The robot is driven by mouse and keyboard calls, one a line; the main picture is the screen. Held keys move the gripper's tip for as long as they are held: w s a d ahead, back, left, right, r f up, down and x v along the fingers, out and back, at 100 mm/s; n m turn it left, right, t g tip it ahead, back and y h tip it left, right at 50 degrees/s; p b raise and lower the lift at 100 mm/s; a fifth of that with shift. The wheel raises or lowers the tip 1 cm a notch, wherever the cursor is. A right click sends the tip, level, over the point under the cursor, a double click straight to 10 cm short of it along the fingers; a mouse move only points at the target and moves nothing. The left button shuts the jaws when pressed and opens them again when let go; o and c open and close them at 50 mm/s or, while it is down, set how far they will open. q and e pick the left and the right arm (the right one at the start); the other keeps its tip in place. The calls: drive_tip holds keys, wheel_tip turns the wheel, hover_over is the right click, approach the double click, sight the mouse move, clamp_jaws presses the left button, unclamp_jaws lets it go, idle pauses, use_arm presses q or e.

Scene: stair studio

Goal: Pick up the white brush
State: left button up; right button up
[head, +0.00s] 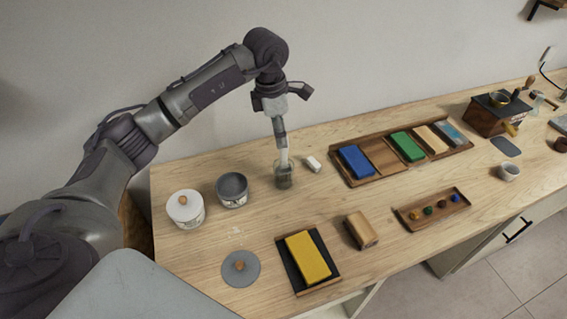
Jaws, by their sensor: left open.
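A slender upright piece, white in its lower part and dark higher up, stands in a small glass (284,181) near the table's back edge; I take it for the white brush (284,157). My left gripper (280,108) is above the glass, pointing down, with its fingers spread open. The brush's upper end reaches up to the gripper, and I cannot tell whether they touch. The brush's lower end is inside the glass and hard to make out. My right gripper is not in view.
A white lidded jar (185,210) and an open grey jar (232,190) stand left of the glass. A small white block (313,163) lies just right of it. A wooden tray (383,179) with coloured blocks is farther right. The table is clear in front of the glass.

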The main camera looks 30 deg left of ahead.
sight(286, 160)
use_arm(q)
drive_tip(key=shift+w+d+f+p, duration=0.1)
drive_tip(key=shift+d+f+p, duration=0.05)
drive_tip(key=shift+f+p, duration=0.3)
drive_tip(key=shift+d+f+p, duration=0.15)
drive_tip(key=shift+f+p, duration=0.15)
drive_tip(key=shift+f, duration=0.25)
drive_tip(key=f, duration=0.1)
drive_tip(key=f+p, duration=0.1)
drive_tip(key=f, duration=0.1)
drive_tip(key=shift+w+d+f, duration=0.15)
drive_tip(key=shift+d+f, duration=0.05)
drive_tip(key=shift+d, duration=0.1)
drive_tip(key=shift+f, duration=0.25)
clamp_jaws()
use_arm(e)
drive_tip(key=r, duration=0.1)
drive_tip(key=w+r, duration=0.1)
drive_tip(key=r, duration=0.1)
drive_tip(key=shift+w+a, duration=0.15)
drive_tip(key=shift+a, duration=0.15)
